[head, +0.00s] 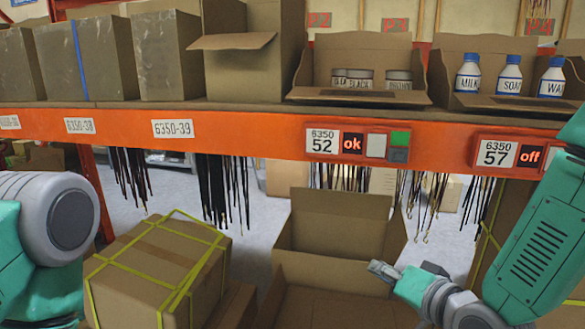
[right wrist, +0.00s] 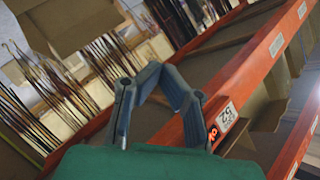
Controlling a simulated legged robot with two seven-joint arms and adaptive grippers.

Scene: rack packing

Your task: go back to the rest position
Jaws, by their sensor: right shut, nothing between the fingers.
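My right gripper (head: 380,269) is low at the right of centre in the head view, over the open cardboard box (head: 340,232) below the shelf. Its fingers are shut with nothing between them. The right wrist view shows the same gripper (right wrist: 152,70) with its fingers meeting at the tips, apart from the shelf beam behind. A thick part of my left arm shows at the left edge of the head view, but its gripper is out of the frame.
An orange shelf beam (head: 250,146) crosses the head view, carrying cardboard boxes and a bin with labelled bottles (head: 508,78). Dark cords (head: 222,190) hang below it. A strapped carton (head: 155,268) stands at the lower left, beside the open box.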

